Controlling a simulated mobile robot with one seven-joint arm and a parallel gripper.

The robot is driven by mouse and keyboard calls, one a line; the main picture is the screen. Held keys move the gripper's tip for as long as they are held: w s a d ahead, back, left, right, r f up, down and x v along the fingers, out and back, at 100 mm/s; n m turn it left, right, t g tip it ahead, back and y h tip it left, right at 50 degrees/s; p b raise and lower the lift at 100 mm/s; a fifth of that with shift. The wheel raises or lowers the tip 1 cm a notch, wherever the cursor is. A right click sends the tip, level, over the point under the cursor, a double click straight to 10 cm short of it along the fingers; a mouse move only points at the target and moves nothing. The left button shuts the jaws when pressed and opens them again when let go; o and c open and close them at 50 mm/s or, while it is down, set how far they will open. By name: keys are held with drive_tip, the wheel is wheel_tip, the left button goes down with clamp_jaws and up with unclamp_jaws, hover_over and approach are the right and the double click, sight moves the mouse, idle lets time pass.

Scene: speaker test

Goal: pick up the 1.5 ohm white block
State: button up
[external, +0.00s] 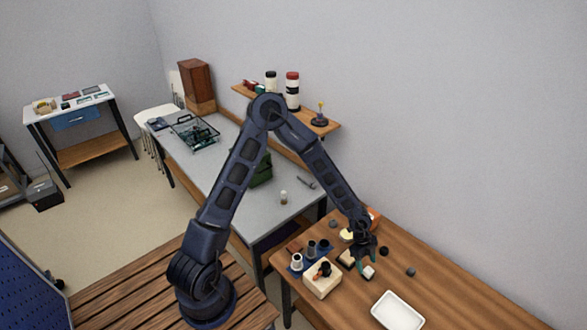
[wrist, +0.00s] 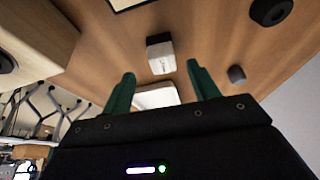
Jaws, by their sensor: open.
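A small white block (external: 368,272) lies on the wooden table, just by my gripper (external: 364,263). In the wrist view the block (wrist: 160,58) shows a white top with small dark print, too small to read, and darker sides. It sits just beyond and between the green fingertips of my gripper (wrist: 161,72). The fingers are apart and nothing is held between them. The block appears to stand free on the table.
A white tray (external: 398,316) lies in front of the block. A pale wooden box (external: 322,286) with dark parts stands to its left. A dark round piece (external: 384,251) and a grey piece (external: 410,272) lie to the right. The table's right side is mostly clear.

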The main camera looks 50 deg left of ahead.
sight(368, 270)
drive_tip(key=shift+x, duration=2.85)
drive_tip(key=shift+w, duration=0.15)
drive_tip(key=shift+c, duration=0.2)
drive_tip(key=c, duration=1)
